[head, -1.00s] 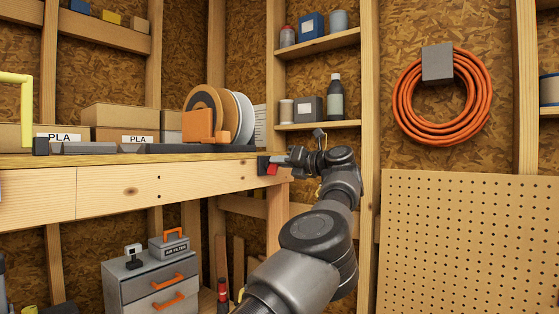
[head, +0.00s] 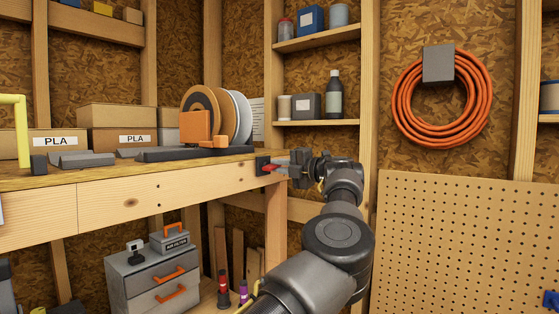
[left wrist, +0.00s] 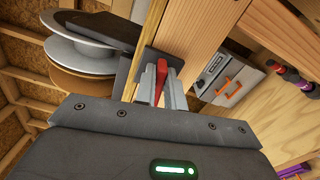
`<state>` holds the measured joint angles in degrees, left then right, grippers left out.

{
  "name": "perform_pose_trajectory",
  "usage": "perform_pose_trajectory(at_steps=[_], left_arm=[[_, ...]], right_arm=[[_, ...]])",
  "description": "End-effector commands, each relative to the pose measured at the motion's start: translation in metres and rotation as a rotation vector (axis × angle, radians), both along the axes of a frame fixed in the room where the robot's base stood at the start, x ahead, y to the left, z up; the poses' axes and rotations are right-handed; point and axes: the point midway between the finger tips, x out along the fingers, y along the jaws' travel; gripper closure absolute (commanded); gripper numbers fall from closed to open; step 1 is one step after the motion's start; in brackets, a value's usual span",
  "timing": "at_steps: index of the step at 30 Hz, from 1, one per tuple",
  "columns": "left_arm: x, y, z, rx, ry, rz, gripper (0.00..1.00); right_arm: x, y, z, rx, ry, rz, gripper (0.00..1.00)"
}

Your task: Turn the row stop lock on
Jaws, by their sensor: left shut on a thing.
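The row stop lock is a small dark block (head: 262,165) on the end of the workbench's front beam. A red lever (head: 272,167) sticks out from it to the right, roughly level. My left gripper (head: 281,166) reaches the lever from the right and is shut on it. The fingers partly hide the lever. My right gripper is not in view.
The workbench (head: 150,190) carries a spool holder with orange and grey spools (head: 205,115) and PLA boxes (head: 120,117). A grey drawer cabinet (head: 155,275) stands below. A shelf post (head: 369,100) and a pegboard (head: 460,240) are close to my arm's right.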

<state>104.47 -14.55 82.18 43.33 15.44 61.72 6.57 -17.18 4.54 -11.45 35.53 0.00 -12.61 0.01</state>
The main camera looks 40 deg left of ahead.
Motion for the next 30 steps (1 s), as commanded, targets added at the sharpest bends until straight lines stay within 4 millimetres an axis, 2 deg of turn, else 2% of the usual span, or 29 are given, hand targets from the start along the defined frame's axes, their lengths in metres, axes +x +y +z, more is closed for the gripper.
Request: perform_pose_trajectory(at_steps=[10, 27, 28, 30], left_arm=[[0.0005, -0.0005, 0.0003, 0.0, 0.148, -0.002, 1.0], [0.0006, -0.0004, -0.0019, -0.002, 0.181, -0.002, 1.0], [0.0006, -0.0004, -0.0019, -0.002, 0.181, -0.002, 0.88], [0.0006, -0.0004, -0.0019, -0.003, 0.181, -0.002, 0.79]], right_arm=[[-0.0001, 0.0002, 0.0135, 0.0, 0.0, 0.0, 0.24], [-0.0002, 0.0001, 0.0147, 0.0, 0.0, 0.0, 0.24], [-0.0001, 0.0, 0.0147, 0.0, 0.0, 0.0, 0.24], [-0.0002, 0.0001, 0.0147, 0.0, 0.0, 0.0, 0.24]])
